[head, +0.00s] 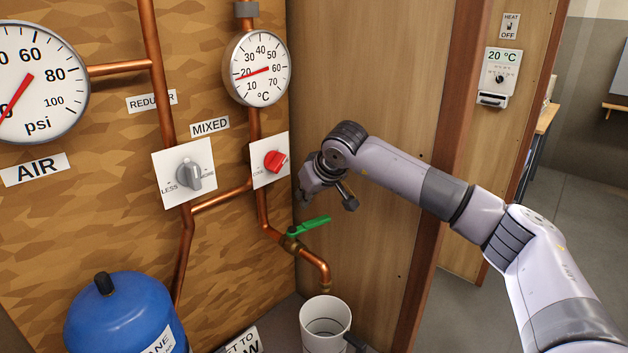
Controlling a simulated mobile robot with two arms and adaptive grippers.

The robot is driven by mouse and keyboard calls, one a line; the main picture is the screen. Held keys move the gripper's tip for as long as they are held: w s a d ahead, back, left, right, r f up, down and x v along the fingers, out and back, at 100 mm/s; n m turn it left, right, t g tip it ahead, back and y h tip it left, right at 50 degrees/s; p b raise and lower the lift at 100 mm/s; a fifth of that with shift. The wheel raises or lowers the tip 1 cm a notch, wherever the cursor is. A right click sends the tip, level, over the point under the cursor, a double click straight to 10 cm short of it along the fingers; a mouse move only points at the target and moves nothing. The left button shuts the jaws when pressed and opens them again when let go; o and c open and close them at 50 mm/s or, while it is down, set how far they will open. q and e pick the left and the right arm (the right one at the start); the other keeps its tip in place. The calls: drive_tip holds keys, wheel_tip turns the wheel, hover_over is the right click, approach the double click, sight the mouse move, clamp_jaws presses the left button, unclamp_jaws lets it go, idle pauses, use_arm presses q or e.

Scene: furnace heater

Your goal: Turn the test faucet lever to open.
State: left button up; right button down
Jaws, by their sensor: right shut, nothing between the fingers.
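The test faucet has a green lever (309,226) on a brass valve (290,243) in the copper pipe, low on the wooden panel. The lever points to the right and slightly up, away from the panel. My right gripper (318,180) is above the lever and apart from it, in front of the brown wall. It is shut and empty; its fingers are small and partly turned away in this view. My left gripper is not in view.
A white bucket (325,315) stands under the pipe outlet. A red knob (275,161) and a grey knob (189,175) are on the panel near the faucet. A blue tank (125,315) is at lower left. A brown wall (360,90) stands behind my right arm.

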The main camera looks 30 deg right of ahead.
sight(309, 225)
use_arm(q)
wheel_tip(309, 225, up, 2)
drive_tip(key=shift+p, duration=0.7)
use_arm(e)
drive_tip(key=s, duration=0.3)
drive_tip(key=shift+s+d+f, duration=0.1)
drive_tip(key=shift+s+f, duration=0.15)
drive_tip(key=shift+s, duration=0.1)
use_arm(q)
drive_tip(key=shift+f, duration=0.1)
